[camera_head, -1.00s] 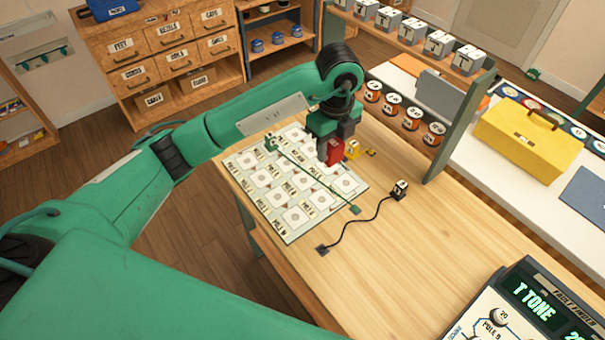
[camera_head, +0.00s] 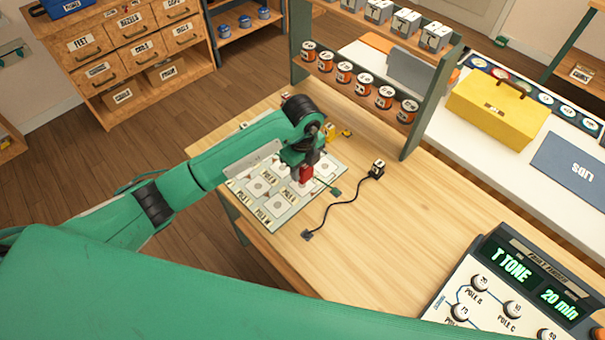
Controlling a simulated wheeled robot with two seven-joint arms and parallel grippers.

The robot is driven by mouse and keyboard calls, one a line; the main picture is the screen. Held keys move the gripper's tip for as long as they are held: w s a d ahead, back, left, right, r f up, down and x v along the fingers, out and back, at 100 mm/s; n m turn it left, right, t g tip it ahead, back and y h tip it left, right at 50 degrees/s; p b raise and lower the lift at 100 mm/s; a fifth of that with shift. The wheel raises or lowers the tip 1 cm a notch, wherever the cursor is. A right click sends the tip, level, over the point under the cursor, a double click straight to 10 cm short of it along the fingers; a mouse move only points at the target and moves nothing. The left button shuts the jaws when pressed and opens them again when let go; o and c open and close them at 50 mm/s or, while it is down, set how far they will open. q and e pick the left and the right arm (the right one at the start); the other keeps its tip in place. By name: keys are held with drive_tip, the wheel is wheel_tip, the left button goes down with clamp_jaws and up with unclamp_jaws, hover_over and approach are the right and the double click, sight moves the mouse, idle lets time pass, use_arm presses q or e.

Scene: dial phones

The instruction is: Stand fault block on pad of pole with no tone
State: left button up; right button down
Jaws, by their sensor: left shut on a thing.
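The red fault block (camera_head: 306,174) is held in my left gripper (camera_head: 304,163), low over the right part of the white pad board (camera_head: 283,214). I cannot tell whether the block touches the board. The board has rows of square pads with pole labels. My left arm hides its far and middle parts. The dial phone (camera_head: 500,300) stands at the lower right, with "T TONE" and "20 min" on its displays and knobs labelled POLE B and POLE C. My right gripper is not in view.
A black cord (camera_head: 330,206) with a small dark box (camera_head: 377,168) lies right of the board. A green clip (camera_head: 335,192) lies by the board's right edge. A rack of orange-red spools (camera_head: 344,72) stands behind. The wooden table (camera_head: 400,220) is clear at front middle.

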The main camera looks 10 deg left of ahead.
sight(303, 177)
use_arm(q)
wheel_tip(303, 177, down, 4)
drive_tip(key=shift+r+p, duration=0.25)
drive_tip(key=shift+p, duration=0.15)
drive_tip(key=shift+f, duration=0.45)
drive_tip(key=shift+f, duration=0.1)
drive_tip(key=o, duration=1)
